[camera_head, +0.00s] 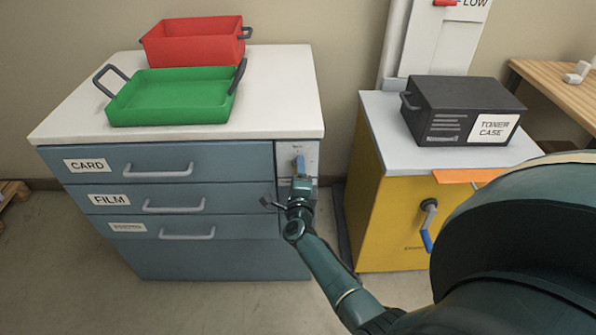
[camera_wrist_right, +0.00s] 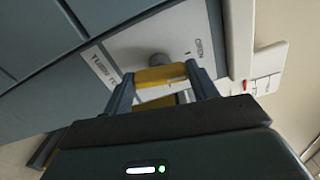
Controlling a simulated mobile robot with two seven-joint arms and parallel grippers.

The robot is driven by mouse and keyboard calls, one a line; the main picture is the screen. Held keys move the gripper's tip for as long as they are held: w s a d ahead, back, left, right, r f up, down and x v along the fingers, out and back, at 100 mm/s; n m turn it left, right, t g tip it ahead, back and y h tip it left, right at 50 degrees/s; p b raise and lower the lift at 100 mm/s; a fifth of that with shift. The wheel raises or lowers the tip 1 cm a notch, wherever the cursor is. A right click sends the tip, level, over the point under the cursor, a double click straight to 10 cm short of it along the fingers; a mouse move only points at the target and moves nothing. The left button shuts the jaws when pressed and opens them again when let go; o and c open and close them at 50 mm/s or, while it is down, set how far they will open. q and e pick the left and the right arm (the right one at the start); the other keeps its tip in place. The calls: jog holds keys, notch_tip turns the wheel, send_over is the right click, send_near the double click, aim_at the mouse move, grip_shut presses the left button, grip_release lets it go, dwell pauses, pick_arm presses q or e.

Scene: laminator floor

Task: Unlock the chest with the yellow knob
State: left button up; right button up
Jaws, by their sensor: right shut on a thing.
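The chest (camera_head: 200,258) is a blue-grey unit with three labelled drawers and a white top; its drawers look shut. A pale lock panel (camera_head: 312,155) is at the right end of its front, with print partly readable as "TURN TO" and "OPEN" in the right wrist view (camera_wrist_right: 203,30). The yellow knob (camera_wrist_right: 160,75) stands out from this panel on a grey stem. My right gripper (camera_head: 299,172) is at the panel, its two fingers shut on the knob's sides. The gripper hides the knob in the head view. My left gripper is not in view.
A green tray (camera_head: 170,113) and a red bin (camera_head: 195,50) stand on the chest top. To the right, a yellow cabinet (camera_head: 385,225) with a blue-handled crank (camera_head: 427,240) bears a black toner case (camera_head: 440,90). A narrow floor gap separates chest and cabinet.

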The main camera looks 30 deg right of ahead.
jog(key=shift+n+p, duration=0.3)
jog(key=shift+n, duration=0.6)
jog(key=shift+o, duration=0.2)
jog(key=o, duration=1)
jog(key=shift+c, duration=0.2)
